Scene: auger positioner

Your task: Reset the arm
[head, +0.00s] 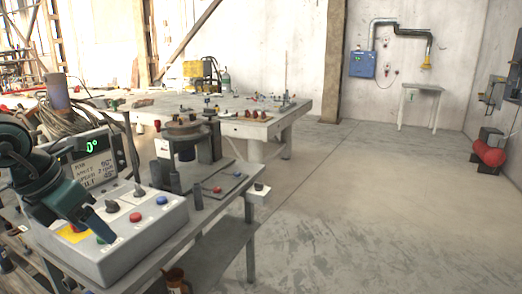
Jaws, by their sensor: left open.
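A grey control box (150,232) stands on the near bench, with a red button (136,217), a blue button (162,200), dark knobs and a yellow patch on its top. Behind it a display panel (93,165) shows a green "0°" reading. To its right is the positioner fixture (187,135), with a round disc on top of dark posts. My left gripper (103,230) is open and empty above the left part of the box top, near a green button that it partly covers. I cannot tell whether it touches the box. My right gripper is out of view.
A flat plate with small buttons (222,186) lies on the bench right of the box. A brown jug (174,281) stands below the bench edge. A second workbench (262,127) with small parts is behind.

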